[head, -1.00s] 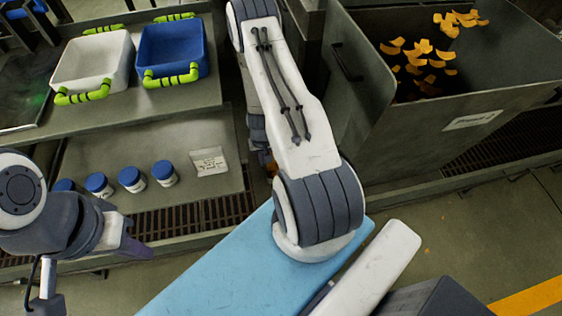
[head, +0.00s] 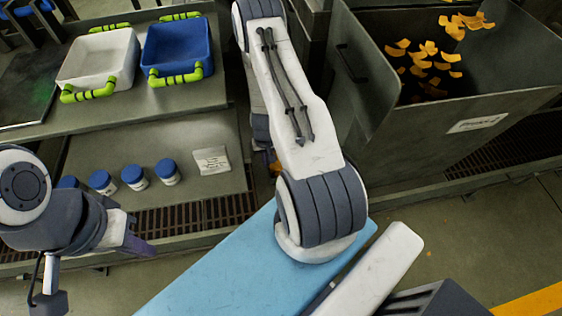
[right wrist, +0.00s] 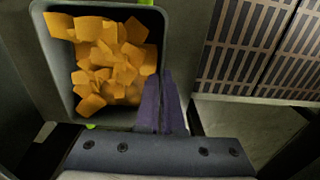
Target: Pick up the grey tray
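A grey tray (right wrist: 56,88) filled with orange pieces (right wrist: 108,65) shows in the right wrist view, with bits of green at its ends. My right gripper (right wrist: 162,105) has its purple fingers close together at the tray's right wall; whether they grip the wall is unclear. In the head view, my right arm hides this gripper and tray. A pale grey-white tray (head: 84,74) with green handles stands empty on the upper shelf at left. My left gripper (head: 132,243) is at the lower left, apart from the trays; its opening is unclear.
A blue tray (head: 160,64) stands beside the pale one. Several blue-capped jars (head: 134,176) and a white card (head: 211,160) are on the lower shelf. A large metal bin (head: 480,105) with orange pieces is at right. A slotted grate (right wrist: 245,45) lies right of the grey tray.

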